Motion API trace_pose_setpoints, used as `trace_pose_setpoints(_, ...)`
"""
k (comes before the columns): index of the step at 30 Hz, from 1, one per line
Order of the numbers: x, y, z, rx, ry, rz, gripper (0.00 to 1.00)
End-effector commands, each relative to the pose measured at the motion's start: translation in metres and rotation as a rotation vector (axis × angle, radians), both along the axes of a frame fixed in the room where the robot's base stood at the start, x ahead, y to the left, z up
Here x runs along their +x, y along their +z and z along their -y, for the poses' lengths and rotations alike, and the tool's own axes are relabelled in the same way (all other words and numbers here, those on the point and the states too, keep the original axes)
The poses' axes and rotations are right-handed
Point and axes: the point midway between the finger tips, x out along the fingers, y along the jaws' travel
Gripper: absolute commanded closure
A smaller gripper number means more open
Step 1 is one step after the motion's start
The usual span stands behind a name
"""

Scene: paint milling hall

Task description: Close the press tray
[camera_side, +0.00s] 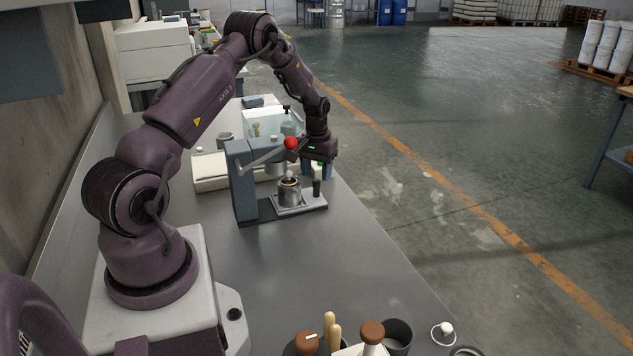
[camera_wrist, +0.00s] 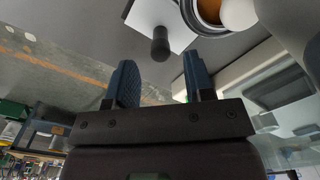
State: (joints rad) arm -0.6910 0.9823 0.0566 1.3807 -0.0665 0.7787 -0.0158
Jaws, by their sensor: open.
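The grey-blue press (camera_side: 242,190) stands on the bench, with a lever ending in a red ball (camera_side: 291,143). Its pale press tray (camera_side: 279,209) rests on the dark base plate and carries a metal cup (camera_side: 289,193). The cup sits forward of the press column, out toward the right. A black upright handle (camera_side: 316,188) is at the tray's outer edge. My gripper (camera_side: 326,176) is open and empty, close by the handle. In the wrist view the handle (camera_wrist: 161,44) appears between the open fingers (camera_wrist: 160,72), slightly beyond their tips; no contact shows. The cup (camera_wrist: 211,14) holds something orange-brown.
A clear-walled box (camera_side: 262,122) and a low cream device (camera_side: 209,172) stand behind the press. Wooden-handled tools (camera_side: 332,328) and a dark pot (camera_side: 397,335) are at the near bench end. Bare bench top (camera_side: 330,260) lies in front of the press.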

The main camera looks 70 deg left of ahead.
Motion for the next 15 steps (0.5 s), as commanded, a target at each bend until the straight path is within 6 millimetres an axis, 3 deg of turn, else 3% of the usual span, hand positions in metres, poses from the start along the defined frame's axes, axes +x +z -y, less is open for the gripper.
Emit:
trace_pose_setpoints(6,0.000,0.028,0.000,0.001,0.000,0.001,0.52)
trace_pose_setpoints(15,0.000,0.031,0.000,-0.001,0.000,-0.001,0.52)
